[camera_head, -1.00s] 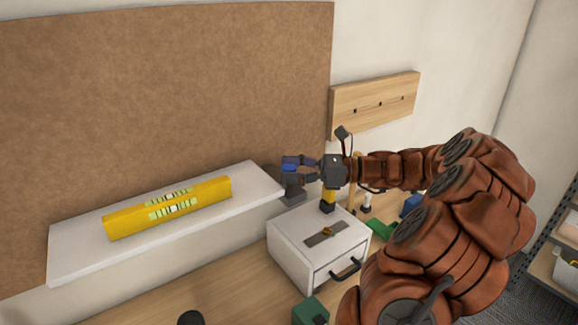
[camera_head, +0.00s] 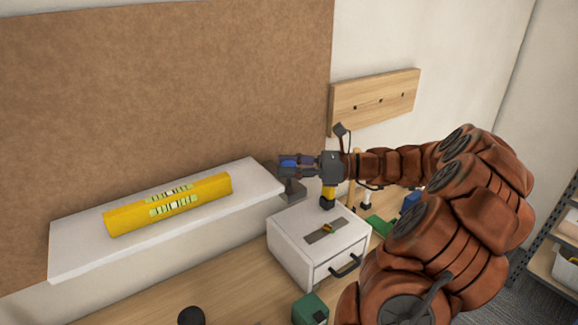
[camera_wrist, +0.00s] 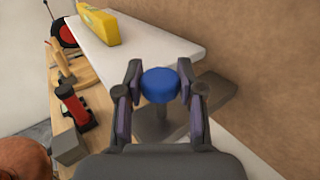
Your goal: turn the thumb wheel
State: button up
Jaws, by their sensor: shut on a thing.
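The blue thumb wheel (camera_wrist: 160,83) sits on a grey post beside the end of the white shelf (camera_head: 75,245). It also shows as a bit of blue in the head view (camera_head: 289,164), largely hidden by the fingers. My gripper (camera_wrist: 160,88) is shut on the wheel, with one finger on each side of it. A yellow spirit level (camera_head: 190,190) lies along the shelf, with green vials on its face. The bubble position is too small to read surely.
A white drawer box (camera_head: 290,245) with a dark handle stands on the wooden bench below my gripper. A green block (camera_head: 310,308) lies in front of it. A brown board (camera_head: 160,90) covers the wall behind the shelf. A wooden rail (camera_head: 375,100) hangs to the right.

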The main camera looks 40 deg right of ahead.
jog(key=shift+r+m+t+h, duration=0.1)
jog(key=shift+m+t+h, duration=0.2)
jog(key=shift+t+p, duration=0.3)
jog(key=shift+m+t+h, duration=0.4)
jog(key=shift+m+h, duration=0.2)
jog(key=shift+h, duration=0.1)
jog(key=o, duration=1.1)
jog(key=shift+o, duration=0.2)
